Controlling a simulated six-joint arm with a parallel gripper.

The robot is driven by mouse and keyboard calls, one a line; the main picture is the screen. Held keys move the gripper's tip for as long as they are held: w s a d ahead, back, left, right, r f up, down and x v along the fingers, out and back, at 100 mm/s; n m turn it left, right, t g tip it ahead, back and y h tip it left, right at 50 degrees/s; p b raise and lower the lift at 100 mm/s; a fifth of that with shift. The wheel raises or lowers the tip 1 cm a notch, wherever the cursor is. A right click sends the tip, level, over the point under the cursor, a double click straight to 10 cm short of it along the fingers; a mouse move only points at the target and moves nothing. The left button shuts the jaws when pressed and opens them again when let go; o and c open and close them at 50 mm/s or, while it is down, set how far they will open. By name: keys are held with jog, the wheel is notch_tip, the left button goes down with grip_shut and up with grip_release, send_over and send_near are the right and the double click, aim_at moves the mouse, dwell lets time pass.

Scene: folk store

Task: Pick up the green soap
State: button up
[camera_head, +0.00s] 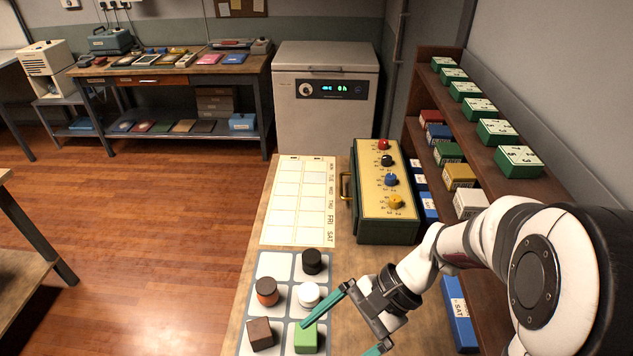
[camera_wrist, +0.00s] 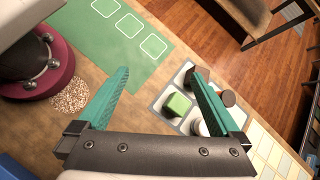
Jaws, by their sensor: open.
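The green soap (camera_head: 306,338) is a small green block in a front cell of the grey tray (camera_head: 272,265) on the wooden table. In the wrist view, the green soap (camera_wrist: 177,105) shows between my finger lines, nearer the right finger. My gripper (camera_head: 340,338) is open and empty, with teal fingers. In the head view one fingertip overlaps the soap's upper edge; I cannot tell whether they touch. The wrist view shows both fingers of my gripper (camera_wrist: 158,74) spread apart.
The tray also holds a brown block (camera_head: 261,334), an orange-and-dark round piece (camera_head: 267,292), a white round piece (camera_head: 308,295) and a black one (camera_head: 311,261). Behind are a weekday chart (camera_head: 300,200) and a knobbed box (camera_head: 386,190). A shelf (camera_head: 480,105) stands right.

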jog(key=w+f+m+y, duration=0.2)
jog(key=w+f+m, duration=0.1)
jog(key=w+f, duration=0.15)
jog(key=m+t+y, duration=0.2)
jog(key=m+y, duration=0.1)
jog(key=m, duration=0.1)
send_near(293, 337)
jog(key=shift+s+a+r, duration=0.75)
jog(key=shift+a+r, duration=0.2)
jog(key=shift+w+a+f, duration=0.1)
jog(key=shift+f, duration=0.25)
jog(key=shift+t, duration=0.4)
jog(key=x, duration=0.7)
jog(key=shift+s+a+r, duration=0.15)
jog(key=shift+s+a, duration=0.05)
jog(key=c, duration=1.5)
jog(key=shift+c, duration=0.2)
jog(key=shift+r, duration=0.1)
